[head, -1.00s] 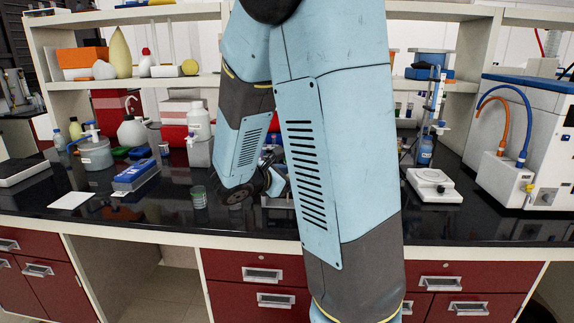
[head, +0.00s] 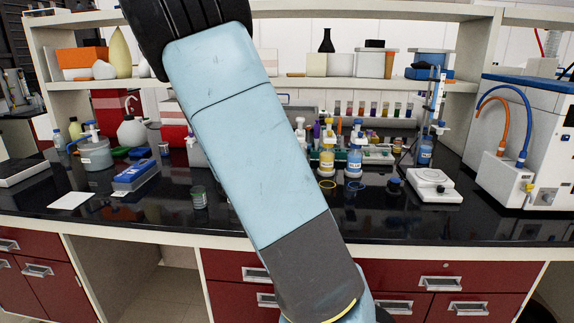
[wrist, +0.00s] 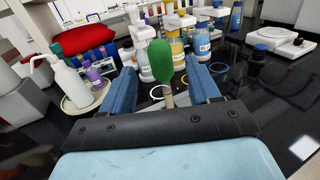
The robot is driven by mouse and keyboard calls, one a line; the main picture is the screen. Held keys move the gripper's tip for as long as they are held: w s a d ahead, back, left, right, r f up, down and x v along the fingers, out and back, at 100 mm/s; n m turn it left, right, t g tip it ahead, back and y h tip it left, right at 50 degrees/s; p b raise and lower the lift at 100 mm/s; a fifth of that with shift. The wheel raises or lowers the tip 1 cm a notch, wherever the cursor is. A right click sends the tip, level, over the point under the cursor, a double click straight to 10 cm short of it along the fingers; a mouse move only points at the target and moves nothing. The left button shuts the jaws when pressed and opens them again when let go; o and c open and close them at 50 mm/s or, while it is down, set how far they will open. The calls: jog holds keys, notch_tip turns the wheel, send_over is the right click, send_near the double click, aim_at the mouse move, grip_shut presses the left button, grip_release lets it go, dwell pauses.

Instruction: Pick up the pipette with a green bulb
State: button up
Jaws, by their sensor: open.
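In the wrist view, the pipette's green bulb (wrist: 160,60) stands upright, lined up between the two blue fingers of my gripper (wrist: 160,72). A short pale piece of its stem (wrist: 168,100) shows below the bulb. The rest of the stem is hidden. My gripper is open, with a gap on each side of the bulb, and I cannot tell how deep the pipette sits between the fingers. In the head view, neither the pipette nor my gripper can be made out, and my arm covers the middle of the bench.
Yellow (head: 327,160) and blue (head: 354,160) bottles stand close behind the bulb. A white squeeze bottle (wrist: 70,82) is at left in the wrist view. A balance (head: 430,184) is to the right. The black bench (head: 270,225) is clear near its front edge.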

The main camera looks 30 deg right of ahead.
jog(key=shift+f+x, duration=0.1)
jog(key=shift+x, duration=1.35)
jog(key=shift+f+x, duration=0.15)
jog(key=shift+x, duration=1.3)
jog(key=c, duration=0.7)
jog(key=shift+c, duration=0.2)
notch_tip(320, 180, up, 18)
